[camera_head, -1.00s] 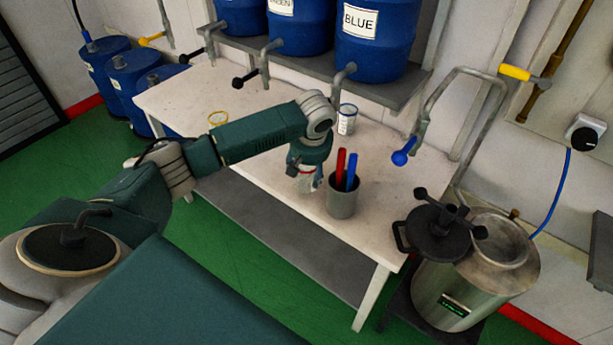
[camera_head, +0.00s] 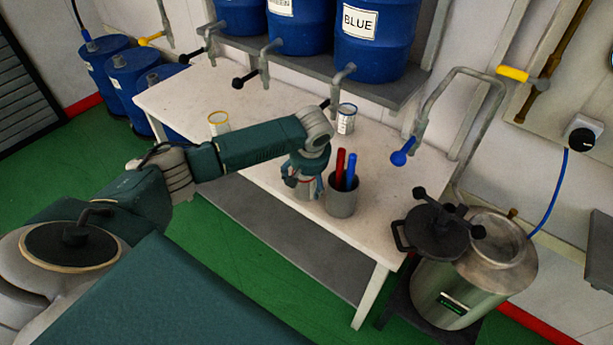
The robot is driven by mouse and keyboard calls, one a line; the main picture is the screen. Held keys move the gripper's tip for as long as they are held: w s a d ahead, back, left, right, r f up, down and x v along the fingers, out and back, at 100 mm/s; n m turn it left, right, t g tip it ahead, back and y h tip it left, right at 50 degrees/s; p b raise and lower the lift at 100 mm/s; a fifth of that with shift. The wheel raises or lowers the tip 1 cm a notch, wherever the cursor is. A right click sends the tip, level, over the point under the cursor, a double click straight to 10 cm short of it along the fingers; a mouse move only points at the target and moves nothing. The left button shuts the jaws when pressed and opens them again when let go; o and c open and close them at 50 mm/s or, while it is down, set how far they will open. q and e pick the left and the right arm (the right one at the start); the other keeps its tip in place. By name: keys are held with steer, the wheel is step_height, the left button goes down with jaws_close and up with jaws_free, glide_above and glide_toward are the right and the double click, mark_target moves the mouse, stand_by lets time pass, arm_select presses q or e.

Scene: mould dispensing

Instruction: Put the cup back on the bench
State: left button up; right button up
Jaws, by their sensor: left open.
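A pale cup (camera_head: 305,192) with a reddish rim stands on the white bench (camera_head: 240,95), near its front edge, partly hidden by my left gripper. My left gripper (camera_head: 304,184) points down at this cup and is open, with its fingers at the cup's sides. Whether the fingers touch it I cannot tell. Two similar cups stand on the bench: a yellow-rimmed cup (camera_head: 219,123) to the left and a blue-rimmed cup (camera_head: 346,120) behind. My right gripper is not in view.
A grey holder (camera_head: 342,198) with a red and a blue stick stands just right of the gripper. A metal pot (camera_head: 462,275) stands right of the bench.

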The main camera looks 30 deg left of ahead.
arm_select(q)
steer(key=v, duration=1.2)
steer(key=shift+b, duration=0.4)
steer(key=shift+r, duration=0.1)
